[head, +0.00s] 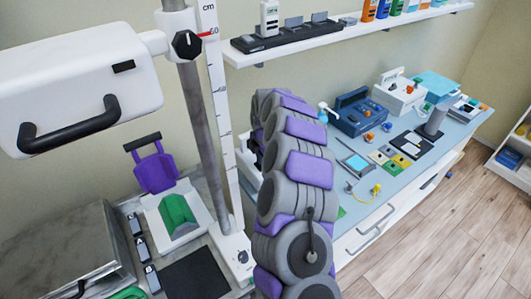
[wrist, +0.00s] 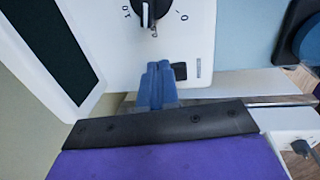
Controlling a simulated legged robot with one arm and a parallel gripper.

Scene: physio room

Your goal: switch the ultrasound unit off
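In the wrist view, a white device panel (wrist: 200,40) fills the upper middle. It carries a black rotary knob (wrist: 148,10) with marks around it, a dark screen (wrist: 55,45) at the left and a small black switch (wrist: 180,70) near its lower edge. I take it to be the ultrasound unit, but no name is readable. My gripper (wrist: 158,80) has its blue fingers together at the panel's lower edge, just left of the switch. Contact cannot be told. In the head view my grey and purple arm hides the gripper and most of what lies behind it.
A grey post (head: 195,110) with a height scale stands left of my arm, beside a white box with a black handle (head: 75,85). A shelf (head: 350,32) hangs above. The blue counter (head: 385,205) holds a blue unit (head: 358,112), a white unit (head: 398,95) and small items. Wooden floor is clear at right.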

